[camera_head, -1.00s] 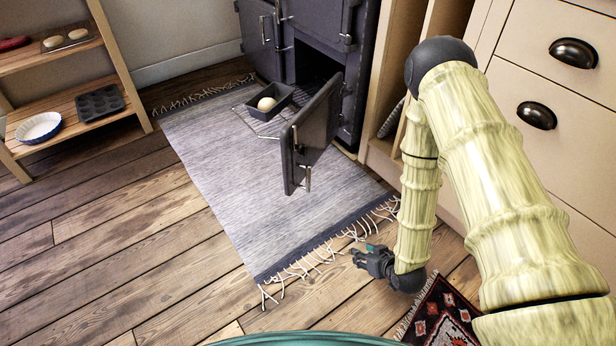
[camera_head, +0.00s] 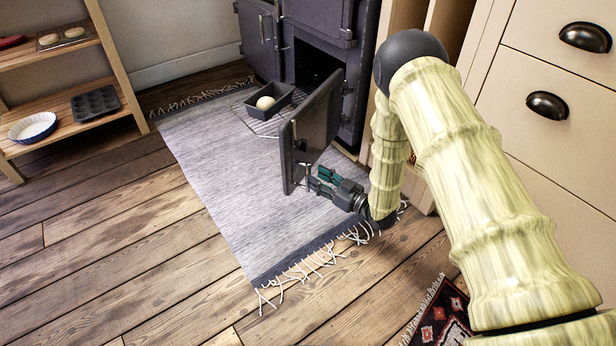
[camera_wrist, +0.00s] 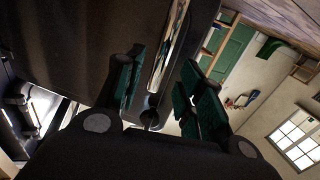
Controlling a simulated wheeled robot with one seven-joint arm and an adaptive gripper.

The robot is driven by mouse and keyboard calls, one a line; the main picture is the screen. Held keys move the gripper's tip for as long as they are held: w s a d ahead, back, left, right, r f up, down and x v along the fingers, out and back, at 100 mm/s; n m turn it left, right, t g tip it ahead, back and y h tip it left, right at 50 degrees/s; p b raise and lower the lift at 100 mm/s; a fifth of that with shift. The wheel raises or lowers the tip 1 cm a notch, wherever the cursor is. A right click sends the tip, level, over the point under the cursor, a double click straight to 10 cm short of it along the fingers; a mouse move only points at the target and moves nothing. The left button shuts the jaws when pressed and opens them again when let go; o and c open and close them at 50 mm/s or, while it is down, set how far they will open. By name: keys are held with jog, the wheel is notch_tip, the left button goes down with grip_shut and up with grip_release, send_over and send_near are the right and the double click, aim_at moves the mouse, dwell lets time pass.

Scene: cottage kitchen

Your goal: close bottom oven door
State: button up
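The dark bottom oven door (camera_head: 312,128) stands swung open, hinged at its right on the dark oven (camera_head: 354,75). My gripper (camera_head: 316,180) is at the outer face of the door, low and near its free edge. In the wrist view my gripper (camera_wrist: 155,85) has its green-padded fingers spread, with the shiny door handle (camera_wrist: 168,45) between or just beyond them. I cannot tell whether a finger touches it. The oven opening (camera_head: 316,62) is dark inside. A wire rack (camera_head: 262,124) reaches out of it, carrying a dark loaf pan (camera_head: 284,98) with a pale dough ball (camera_head: 265,103).
A grey woven rug (camera_head: 215,150) lies under the door and rack. A wooden shelf (camera_head: 75,122) with a muffin tin and a pie dish stands at the left. Cream drawers (camera_head: 540,130) stand at the right.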

aim_at(308, 172)
jog(key=shift+b+x, duration=0.9)
jog(key=shift+x, duration=1.55)
grip_shut()
